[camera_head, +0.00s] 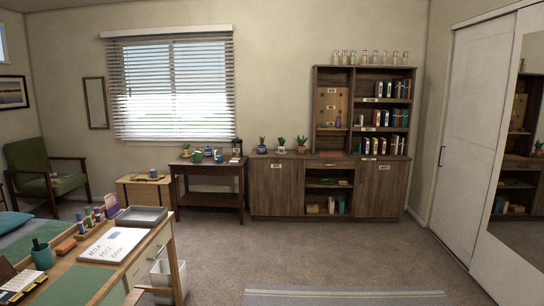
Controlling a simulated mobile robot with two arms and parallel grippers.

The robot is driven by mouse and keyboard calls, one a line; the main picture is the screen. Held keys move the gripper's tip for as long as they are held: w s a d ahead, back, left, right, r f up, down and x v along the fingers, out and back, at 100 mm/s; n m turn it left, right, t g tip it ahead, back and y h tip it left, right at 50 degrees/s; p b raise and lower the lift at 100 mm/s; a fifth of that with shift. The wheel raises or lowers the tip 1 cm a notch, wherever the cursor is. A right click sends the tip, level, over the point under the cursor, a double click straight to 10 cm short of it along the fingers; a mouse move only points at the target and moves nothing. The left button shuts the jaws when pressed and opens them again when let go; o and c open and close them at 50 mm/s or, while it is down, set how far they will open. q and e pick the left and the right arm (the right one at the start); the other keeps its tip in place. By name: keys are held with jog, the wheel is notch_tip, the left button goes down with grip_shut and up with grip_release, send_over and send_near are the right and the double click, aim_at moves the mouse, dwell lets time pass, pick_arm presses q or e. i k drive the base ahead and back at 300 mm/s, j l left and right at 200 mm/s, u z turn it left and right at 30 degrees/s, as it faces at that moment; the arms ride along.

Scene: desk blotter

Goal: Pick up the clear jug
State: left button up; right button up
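I cannot pick out a clear jug for certain. A dark, upright vessel (237,148) stands at the right end of the dark wooden side table (207,167) under the window. It is too small to tell whether it is a jug. Teal pots or cups (196,156) stand on the same table. Several small clear jars (371,57) stand in a row on top of the bookcase. Neither of my grippers is in view.
A desk (150,245) with a grey tray (141,216), a lettered white board (113,245) and a teal pen cup (42,255) fills the lower left. A white bin (167,280) stands beside it. Carpet (290,250) is open between the desk and the cabinet (277,190).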

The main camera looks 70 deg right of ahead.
aim_at(219, 158)
jog(key=z, duration=1.9)
